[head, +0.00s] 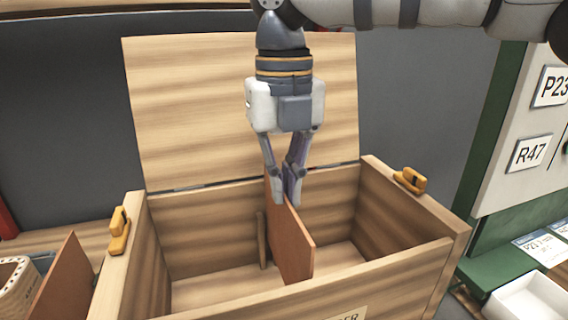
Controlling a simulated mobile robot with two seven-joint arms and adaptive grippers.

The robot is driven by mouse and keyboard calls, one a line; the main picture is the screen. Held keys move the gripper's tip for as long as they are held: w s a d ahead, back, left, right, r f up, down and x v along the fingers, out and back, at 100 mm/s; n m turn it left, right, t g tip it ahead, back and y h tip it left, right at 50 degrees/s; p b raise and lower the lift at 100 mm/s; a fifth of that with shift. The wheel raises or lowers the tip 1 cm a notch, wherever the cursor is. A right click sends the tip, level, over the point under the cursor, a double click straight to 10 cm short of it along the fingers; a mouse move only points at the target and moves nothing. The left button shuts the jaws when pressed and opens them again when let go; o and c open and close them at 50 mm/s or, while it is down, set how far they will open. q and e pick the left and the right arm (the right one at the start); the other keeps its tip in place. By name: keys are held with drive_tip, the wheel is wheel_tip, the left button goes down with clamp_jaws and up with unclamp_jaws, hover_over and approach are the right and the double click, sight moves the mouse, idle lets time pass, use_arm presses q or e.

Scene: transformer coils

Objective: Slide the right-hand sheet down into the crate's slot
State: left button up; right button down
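The wooden crate (455,228) stands open in the middle of the head view, its lid (190,110) tilted up at the back. A reddish-brown sheet (290,245) stands upright inside the crate, close to its middle. My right gripper (283,192) reaches down from above, with its fingers closed at the top edge of that sheet. A narrow wooden strip (262,240) stands just left of the sheet; it may be part of the slot. The sheet's lower edge is partly hidden behind the crate's front wall. My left gripper does not show.
Another reddish-brown sheet (62,280) leans at the lower left beside a light container (14,285). Orange latches sit on the crate's left (119,232) and right (410,180) rims. A white tray (528,300) and a labelled green-and-white cabinet (500,185) are at the right.

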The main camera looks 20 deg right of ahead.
drive_tip(key=shift+f, duration=2.55)
drive_tip(key=c, duration=1.7)
unclamp_jaws()
wheel_tip(320, 180, up, 12)
drive_tip(key=shift+r, duration=0.1)
